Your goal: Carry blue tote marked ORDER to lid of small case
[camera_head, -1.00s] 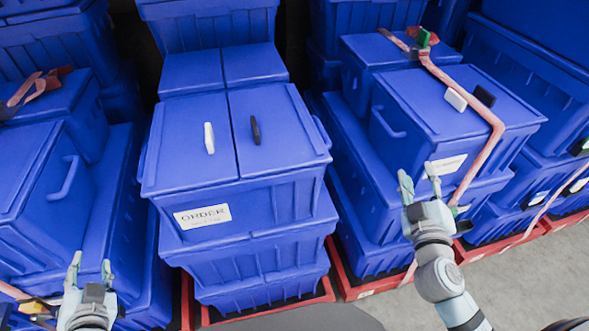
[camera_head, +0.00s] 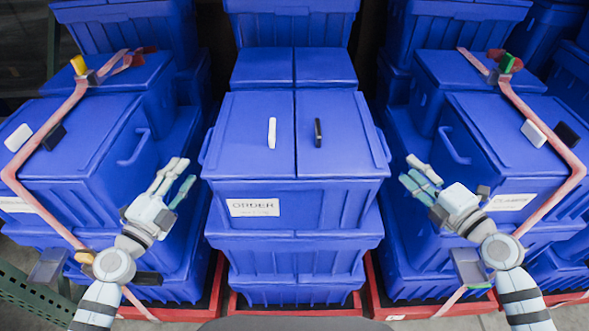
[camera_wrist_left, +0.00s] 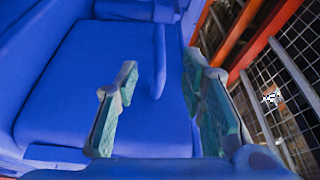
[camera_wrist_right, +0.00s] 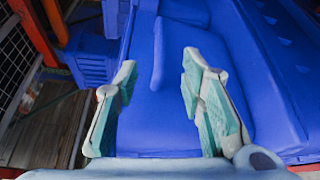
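The blue tote marked ORDER (camera_head: 339,194) sits on top of the middle stack, its white label facing me. Its two lid halves are closed, with a white piece and a black piece on top. My left gripper (camera_head: 180,172) is open and empty, left of the tote and apart from it. My right gripper (camera_head: 416,178) is open and empty, right of the tote and apart from it. In the left wrist view my left fingers (camera_wrist_left: 160,110) are spread before a blue side with a handle. In the right wrist view my right fingers (camera_wrist_right: 155,105) are spread likewise. I cannot make out the small case.
Strapped blue totes stand left (camera_head: 80,175) and right (camera_head: 520,140) of the middle stack, close to both arms. A smaller blue tote (camera_head: 325,67) stands behind the ORDER tote. Red bases (camera_head: 290,308) lie under the stacks.

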